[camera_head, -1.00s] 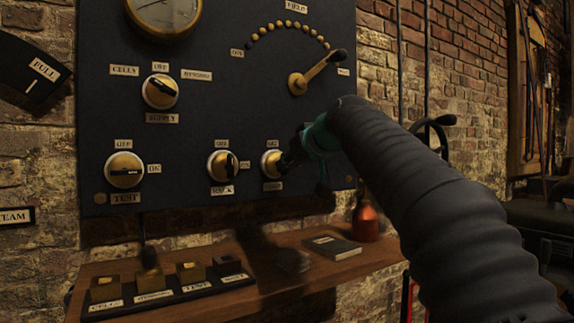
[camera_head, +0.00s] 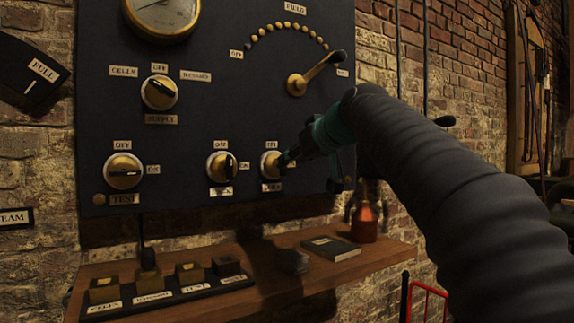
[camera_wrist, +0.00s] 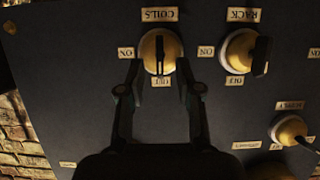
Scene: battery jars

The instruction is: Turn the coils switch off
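The coils switch (camera_head: 269,165) is a round brass knob with a black bar handle on the dark panel. It also shows in the wrist view (camera_wrist: 160,52), upside down, with the COILS label (camera_wrist: 159,14), ON at its left and OFF just beneath it. Its bar stands vertical there, in line with the OFF label (camera_wrist: 162,81). My gripper (camera_wrist: 159,68) is open and empty, its fingers apart below and either side of the knob in that picture. In the head view my gripper (camera_head: 287,158) is just right of the knob, partly covering its right side.
The rack switch (camera_head: 222,166) is close left of the coils switch. The test switch (camera_head: 124,170) and supply switch (camera_head: 159,93) are farther left. The field lever (camera_head: 315,73) is above my gripper. A shelf (camera_head: 330,278) below holds a book (camera_head: 331,248) and a red-orange bottle (camera_head: 365,222).

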